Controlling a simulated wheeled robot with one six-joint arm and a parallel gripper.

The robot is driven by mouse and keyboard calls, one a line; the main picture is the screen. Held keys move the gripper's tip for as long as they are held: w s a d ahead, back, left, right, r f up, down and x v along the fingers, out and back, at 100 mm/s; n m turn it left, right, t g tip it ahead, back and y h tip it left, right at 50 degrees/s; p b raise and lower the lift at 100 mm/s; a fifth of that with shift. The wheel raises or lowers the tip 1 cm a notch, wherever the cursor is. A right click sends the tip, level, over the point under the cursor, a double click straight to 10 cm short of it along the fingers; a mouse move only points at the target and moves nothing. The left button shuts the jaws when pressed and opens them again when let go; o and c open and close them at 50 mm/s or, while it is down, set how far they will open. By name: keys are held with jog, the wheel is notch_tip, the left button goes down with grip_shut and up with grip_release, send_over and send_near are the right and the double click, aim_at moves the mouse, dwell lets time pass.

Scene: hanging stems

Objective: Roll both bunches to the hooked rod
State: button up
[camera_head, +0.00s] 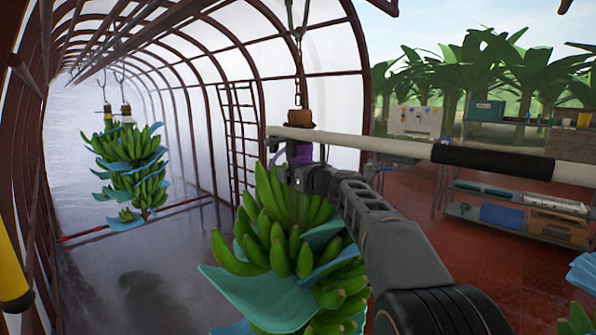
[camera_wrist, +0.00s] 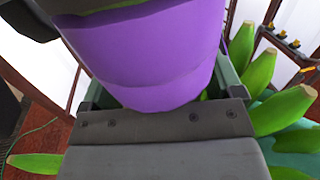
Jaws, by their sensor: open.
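A near green banana bunch (camera_head: 275,225) with blue sheets hangs from a chain and hook (camera_head: 297,60), with a purple band on its stem (camera_head: 300,154). My gripper (camera_head: 297,177) is at this stem, just above the fruit. In the wrist view the purple stem (camera_wrist: 145,55) stands close against my open gripper (camera_wrist: 150,115); the fingertips are hidden. Further bananas (camera_head: 130,175) hang at the far left under two hooks, with yellow and white bands.
Another bunch (camera_head: 578,318) with a blue sheet is cut off at the lower right edge. A metal shelf (camera_head: 520,205) with trays stands at the right. A ladder-like frame (camera_head: 238,135) stands by the tunnel wall. The wet floor (camera_head: 130,265) at left is clear.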

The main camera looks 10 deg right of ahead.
jog(key=shift+r, duration=0.1)
jog(key=b, duration=0.4)
send_over(331, 209)
jog(key=shift+w, duration=0.1)
dwell(0.4)
